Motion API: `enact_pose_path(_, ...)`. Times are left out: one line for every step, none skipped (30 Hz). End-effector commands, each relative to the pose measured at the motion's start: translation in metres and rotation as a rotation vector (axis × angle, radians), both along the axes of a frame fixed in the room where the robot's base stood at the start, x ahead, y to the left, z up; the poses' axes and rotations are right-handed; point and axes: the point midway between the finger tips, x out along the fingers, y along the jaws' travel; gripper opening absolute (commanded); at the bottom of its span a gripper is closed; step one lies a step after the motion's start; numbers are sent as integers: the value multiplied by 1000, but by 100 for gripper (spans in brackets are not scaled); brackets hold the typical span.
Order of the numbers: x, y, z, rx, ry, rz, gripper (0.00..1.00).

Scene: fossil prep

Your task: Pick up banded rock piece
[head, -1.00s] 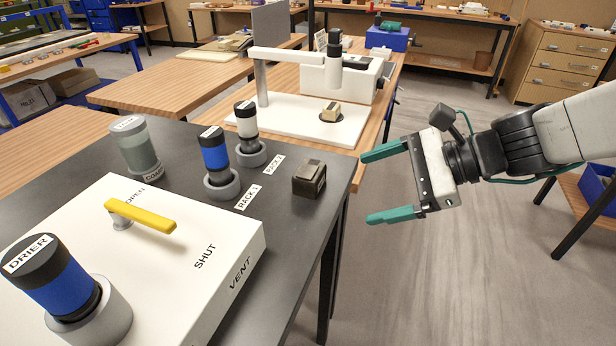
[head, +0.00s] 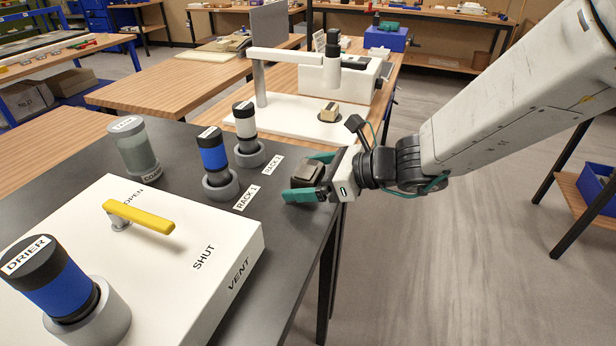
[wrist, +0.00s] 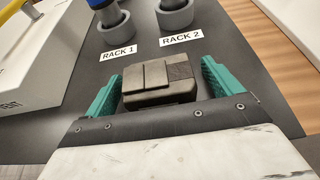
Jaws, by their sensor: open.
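A dark grey-brown rock block (head: 303,174) sits near the right edge of the black table, partly hidden by my gripper in the head view. In the wrist view the block (wrist: 158,83) shows thin lines across its top and a darker patch at its right end. My gripper (head: 298,177) has its teal fingers open, one on each side of the block. In the wrist view my gripper (wrist: 161,72) shows a small gap beside each finger. A second, tan block with a dark part (head: 329,112) sits on the white stand behind.
The RACK 1 holder (head: 221,188) with a blue cylinder and the RACK 2 holder (head: 250,157) with a white one stand just left of my gripper. A white drier box (head: 215,225) with a yellow handle fills the table's front left.

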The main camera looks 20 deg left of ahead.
Motion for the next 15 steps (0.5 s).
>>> enact_pose_path(0, 1, 0, 0, 0, 1, 91)
enact_pose_path(0, 1, 0, 0, -1, 0, 91)
enact_pose_path(0, 1, 0, 0, -1, 0, 91)
enact_pose_path(0, 1, 0, 0, -1, 0, 91)
enact_pose_path(0, 1, 0, 0, -1, 0, 91)
enact_pose_path(0, 1, 0, 0, -1, 0, 91)
enact_pose_path(0, 1, 0, 0, -1, 0, 85)
enact_pose_path(0, 1, 0, 0, -1, 0, 77)
enact_pose_path(0, 1, 0, 0, -1, 0, 66)
enact_pose_path(0, 1, 0, 0, -1, 0, 58)
enact_pose_path(0, 1, 0, 0, -1, 0, 49)
enact_pose_path(0, 1, 0, 0, -1, 0, 38)
enact_pose_path(0, 1, 0, 0, -1, 0, 33)
enact_pose_path(0, 1, 0, 1, -1, 0, 33)
enact_pose_path(0, 1, 0, 1, -1, 0, 33)
